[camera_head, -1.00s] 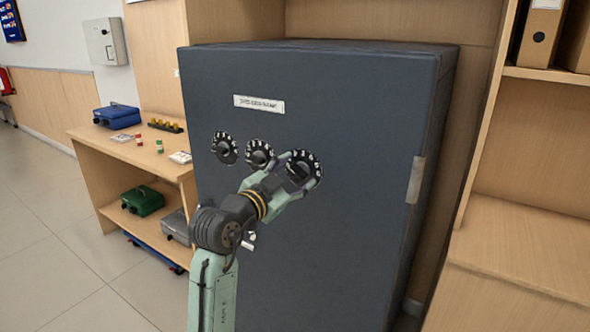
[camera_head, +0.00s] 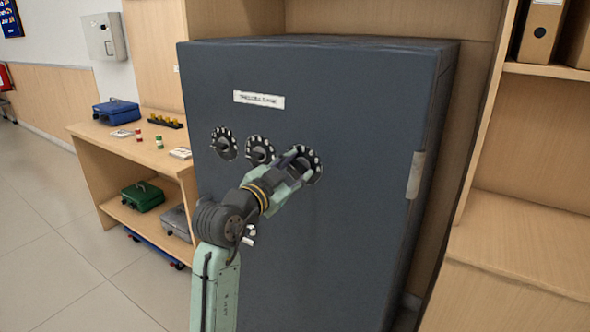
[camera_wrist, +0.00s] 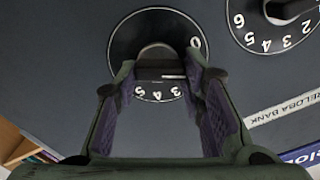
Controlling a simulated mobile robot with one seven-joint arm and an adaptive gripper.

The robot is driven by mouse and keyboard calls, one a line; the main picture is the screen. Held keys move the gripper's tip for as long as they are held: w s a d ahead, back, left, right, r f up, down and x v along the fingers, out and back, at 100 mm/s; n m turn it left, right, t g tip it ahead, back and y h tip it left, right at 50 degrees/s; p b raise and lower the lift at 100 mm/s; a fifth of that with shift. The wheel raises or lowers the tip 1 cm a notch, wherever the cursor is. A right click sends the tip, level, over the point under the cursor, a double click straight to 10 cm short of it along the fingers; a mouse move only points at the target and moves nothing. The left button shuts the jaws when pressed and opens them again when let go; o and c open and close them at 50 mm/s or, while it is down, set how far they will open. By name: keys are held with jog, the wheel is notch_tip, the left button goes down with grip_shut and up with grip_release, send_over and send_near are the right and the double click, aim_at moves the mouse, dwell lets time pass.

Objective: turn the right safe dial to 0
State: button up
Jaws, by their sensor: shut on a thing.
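The right safe dial (camera_head: 315,162) is a black disc with white marks on the front of the grey safe (camera_head: 340,230). My gripper (camera_head: 300,160) is at this dial and covers its left and middle part in the head view. In the wrist view the dial (camera_wrist: 128,38) shows a 0 at its right edge and some upside-down digits along its lower edge. My gripper (camera_wrist: 160,68) has one finger on each side of the dial's central knob (camera_wrist: 157,53) and is shut on it. The index mark cannot be made out.
The middle dial (camera_head: 260,151) and left dial (camera_head: 223,143) sit close by to the left. A handle (camera_head: 415,178) is at the safe's right edge. A wooden shelf (camera_head: 530,240) stands at right, and a low table (camera_head: 100,137) with boxes at left.

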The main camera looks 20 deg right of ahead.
jog(key=shift+c, duration=0.6)
jog(key=shift+n, duration=0.4)
jog(key=shift+r+n+p, duration=0.1)
jog(key=shift+n+p, duration=0.35)
jog(key=shift+n, duration=0.05)
jog(key=shift+w+n+p, duration=0.1)
jog(key=shift+n+p, duration=0.7)
jog(key=shift+n, duration=1.2)
jog(key=o, duration=1.1)
jog(key=shift+o, duration=0.2)
